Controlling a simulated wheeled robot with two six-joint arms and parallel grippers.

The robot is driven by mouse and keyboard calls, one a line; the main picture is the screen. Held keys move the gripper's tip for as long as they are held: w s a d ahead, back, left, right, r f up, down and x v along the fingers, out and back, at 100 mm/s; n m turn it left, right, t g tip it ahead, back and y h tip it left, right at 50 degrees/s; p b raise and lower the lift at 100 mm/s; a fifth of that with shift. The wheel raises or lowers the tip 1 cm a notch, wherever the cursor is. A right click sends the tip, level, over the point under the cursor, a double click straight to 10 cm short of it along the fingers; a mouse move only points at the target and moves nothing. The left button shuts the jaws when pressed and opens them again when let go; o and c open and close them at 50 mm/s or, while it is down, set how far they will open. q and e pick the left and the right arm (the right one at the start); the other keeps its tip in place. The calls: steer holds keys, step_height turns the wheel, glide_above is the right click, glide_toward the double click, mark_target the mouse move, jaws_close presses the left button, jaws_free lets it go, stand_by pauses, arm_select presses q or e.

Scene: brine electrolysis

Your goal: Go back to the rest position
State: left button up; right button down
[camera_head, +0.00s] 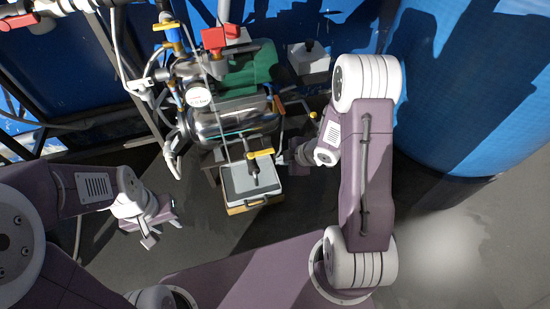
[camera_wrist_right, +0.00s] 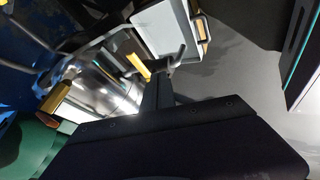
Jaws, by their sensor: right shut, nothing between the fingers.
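My left gripper (camera_head: 152,231) hangs over the dark floor at the lower left of the head view, clear of the equipment. How far apart its fingers are is hard to make out. My right gripper (camera_head: 287,158) is beside the front of the machine, just right of the white tray (camera_head: 238,196); the arm partly hides it. It is shut and empty. In the right wrist view the right gripper (camera_wrist_right: 158,88) points towards the yellow-handled valve (camera_wrist_right: 138,66). I cannot tell whether it touches the valve.
The steel tank (camera_head: 235,122) with red, blue and yellow valve handles stands at the centre back. A large blue barrel (camera_head: 460,100) is at the right. White hoses and pipes run at the left.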

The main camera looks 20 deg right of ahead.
arm_select(q)
steer(key=shift+r+p, duration=0.35)
steer(key=shift+r, duration=0.4)
arm_select(e)
steer(key=shift+v, duration=1.25)
